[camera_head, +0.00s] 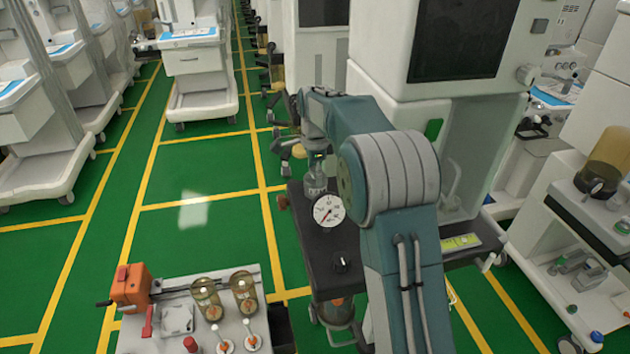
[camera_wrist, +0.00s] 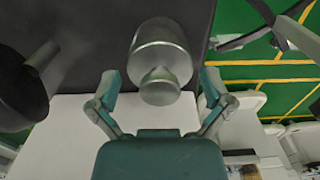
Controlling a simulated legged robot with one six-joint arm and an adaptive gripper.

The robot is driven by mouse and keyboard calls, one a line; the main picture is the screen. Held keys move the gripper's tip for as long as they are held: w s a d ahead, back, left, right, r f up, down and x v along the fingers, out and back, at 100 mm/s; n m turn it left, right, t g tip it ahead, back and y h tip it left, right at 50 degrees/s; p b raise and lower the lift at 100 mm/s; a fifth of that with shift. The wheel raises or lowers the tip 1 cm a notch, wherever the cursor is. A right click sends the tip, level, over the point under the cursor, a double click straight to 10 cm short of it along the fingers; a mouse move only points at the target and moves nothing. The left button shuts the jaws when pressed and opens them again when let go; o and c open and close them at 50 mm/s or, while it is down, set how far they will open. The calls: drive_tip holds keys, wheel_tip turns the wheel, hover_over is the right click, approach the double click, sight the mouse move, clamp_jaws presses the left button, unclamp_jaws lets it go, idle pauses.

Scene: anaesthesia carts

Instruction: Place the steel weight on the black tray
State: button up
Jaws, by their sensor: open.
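The steel weight (camera_wrist: 160,50), a shiny cylinder with a narrower knob, is between the parted fingers of my gripper (camera_wrist: 159,80) in the wrist view. Gaps show between the knob and both fingertips. In the head view the weight (camera_head: 316,184) is upright at the left part of the black tray (camera_head: 342,266), just behind a white-faced dial. The black tray (camera_wrist: 90,20) fills the upper left of the wrist view. My gripper (camera_head: 318,158) is right above the weight and partly hidden by my arm. The weight's base contact is not clearly visible.
The dial gauge (camera_head: 328,210) stands close in front of the weight. A tall white machine (camera_head: 440,110) rises behind the tray. A yellow-green level (camera_head: 460,242) lies at the tray's right. A front left cart (camera_head: 190,345) holds jars. Green floor (camera_head: 200,230) is open at left.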

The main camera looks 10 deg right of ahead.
wheel_tip(320, 180, up, 9)
drive_tip(key=shift+r, duration=0.15)
drive_tip(key=shift+s+r, duration=0.15)
drive_tip(key=shift+r, duration=0.3)
drive_tip(key=s+r+n+t, duration=0.25)
drive_tip(key=s+n, duration=0.25)
drive_tip(key=s, duration=0.4)
drive_tip(key=s+r+n+t, duration=0.1)
drive_tip(key=s+r+n, duration=0.3)
drive_tip(key=s, duration=0.6)
drive_tip(key=s+f+n+t, duration=0.1)
drive_tip(key=s+f+n, duration=0.3)
drive_tip(key=s, duration=0.4)
drive_tip(key=s+a+f+n+t, duration=0.1)
drive_tip(key=s+f+n, duration=0.2)
drive_tip(key=s, duration=0.6)
drive_tip(key=shift+s+f+n, duration=0.2)
drive_tip(key=shift+f+n, duration=0.15)
drive_tip(key=shift+n, duration=0.65)
